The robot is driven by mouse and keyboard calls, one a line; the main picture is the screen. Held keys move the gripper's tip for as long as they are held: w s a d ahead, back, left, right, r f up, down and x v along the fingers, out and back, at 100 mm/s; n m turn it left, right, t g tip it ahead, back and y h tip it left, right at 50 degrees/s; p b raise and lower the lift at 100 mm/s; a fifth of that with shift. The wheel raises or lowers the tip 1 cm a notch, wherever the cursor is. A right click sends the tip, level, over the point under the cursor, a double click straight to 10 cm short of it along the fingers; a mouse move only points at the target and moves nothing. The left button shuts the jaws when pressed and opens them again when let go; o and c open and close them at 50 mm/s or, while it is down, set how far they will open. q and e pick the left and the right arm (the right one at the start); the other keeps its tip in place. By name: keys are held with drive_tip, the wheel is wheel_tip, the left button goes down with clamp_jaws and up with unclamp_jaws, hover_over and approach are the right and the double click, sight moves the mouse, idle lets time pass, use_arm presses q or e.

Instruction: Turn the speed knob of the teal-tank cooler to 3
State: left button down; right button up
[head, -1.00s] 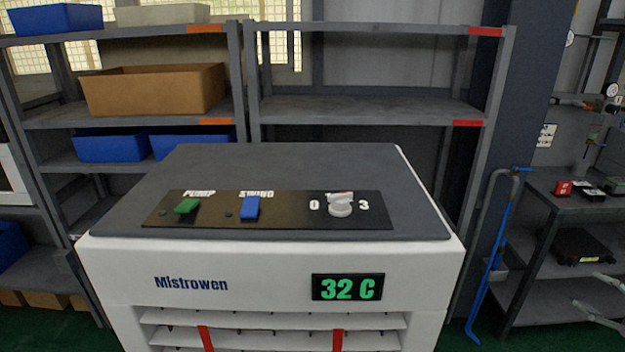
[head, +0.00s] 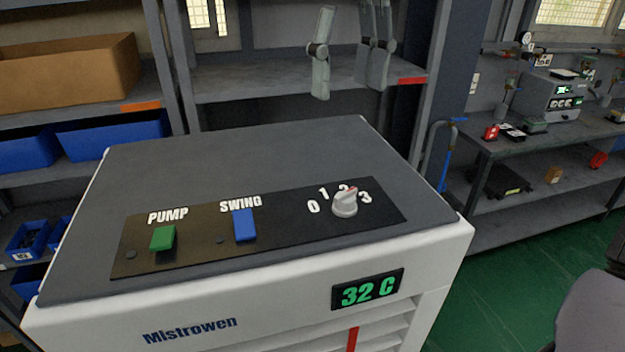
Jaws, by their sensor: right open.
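The cooler marked Mistrowen (head: 190,331) fills the lower left and middle of the head view. Its teal tank does not show. The light grey speed knob (head: 345,205) sits at the right of the black panel, amid the digits 0 to 3. Its red mark is at the top, close to the 2, which the knob partly hides. My right gripper (head: 346,90) hangs at the top, fingers down and spread, with nothing between them. It is above and beyond the knob in the picture, apart from it. My left gripper is not in view.
A green pump switch (head: 163,238) and a blue swing switch (head: 245,225) share the panel. The display (head: 367,290) reads 32 C. Shelving with a cardboard box (head: 70,75) and blue bins stands behind. A workbench (head: 545,150) is at right, with open green floor before it.

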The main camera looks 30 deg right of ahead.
sight(346, 192)
drive_tip(key=f+p, duration=0.1)
drive_tip(key=f, duration=0.4)
drive_tip(key=f+p, duration=0.1)
drive_tip(key=f, duration=0.5)
drive_tip(key=f+p, duration=0.1)
drive_tip(key=f, duration=0.4)
drive_tip(key=shift+s+d+f, duration=0.3)
drive_tip(key=shift+s+d, duration=0.1)
drive_tip(key=shift+w+a+f, duration=0.1)
drive_tip(key=shift+f, duration=0.3)
drive_tip(key=c, duration=1.2)
